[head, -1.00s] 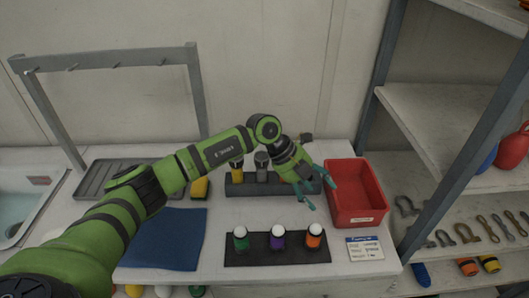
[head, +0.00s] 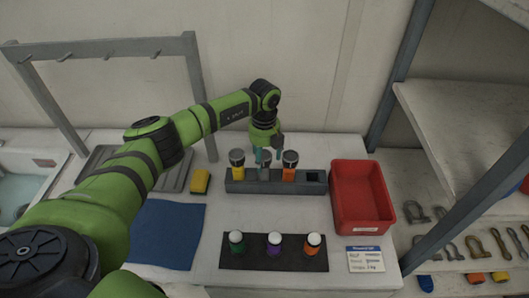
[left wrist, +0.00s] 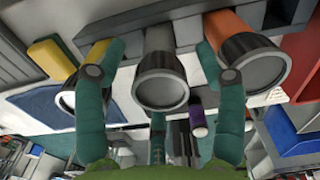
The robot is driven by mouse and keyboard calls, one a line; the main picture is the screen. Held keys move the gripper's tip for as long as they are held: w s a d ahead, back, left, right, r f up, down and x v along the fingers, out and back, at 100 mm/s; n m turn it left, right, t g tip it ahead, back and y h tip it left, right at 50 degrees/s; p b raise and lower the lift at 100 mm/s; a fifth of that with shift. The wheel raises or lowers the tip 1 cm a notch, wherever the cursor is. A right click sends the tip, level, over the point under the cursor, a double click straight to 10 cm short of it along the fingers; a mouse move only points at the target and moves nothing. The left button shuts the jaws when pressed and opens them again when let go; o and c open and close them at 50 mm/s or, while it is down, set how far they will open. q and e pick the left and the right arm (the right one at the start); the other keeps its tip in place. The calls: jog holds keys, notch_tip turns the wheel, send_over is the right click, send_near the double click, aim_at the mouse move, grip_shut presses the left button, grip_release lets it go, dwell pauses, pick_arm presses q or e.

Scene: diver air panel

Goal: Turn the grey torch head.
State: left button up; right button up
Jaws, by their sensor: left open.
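The grey torch (head: 264,173) stands upright in the dark rack (head: 237,187), between a yellow torch (head: 238,171) and an orange torch (head: 289,172). In the head view its head is largely hidden by my left gripper (head: 267,154), which points down over it. In the left wrist view the grey torch (left wrist: 160,75) is in the middle, its round lens towards the camera. My left gripper (left wrist: 160,52) is open there, with a teal finger on each side of the grey torch head. I see no clear contact. My right gripper is not in view.
The rack's right slot (head: 313,176) is empty. A red bin (head: 363,221) stands to its right. A dark mat (head: 293,259) in front holds green, purple and orange bottles. A yellow block (head: 200,181) and a blue cloth (head: 165,235) lie to the left.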

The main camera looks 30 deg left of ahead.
pick_arm(q)
jog(key=shift+s+r, duration=0.2)
jog(key=shift+s, duration=0.2)
jog(key=shift+c, duration=0.4)
jog(key=shift+w+f, duration=0.1)
jog(key=c, duration=1.1)
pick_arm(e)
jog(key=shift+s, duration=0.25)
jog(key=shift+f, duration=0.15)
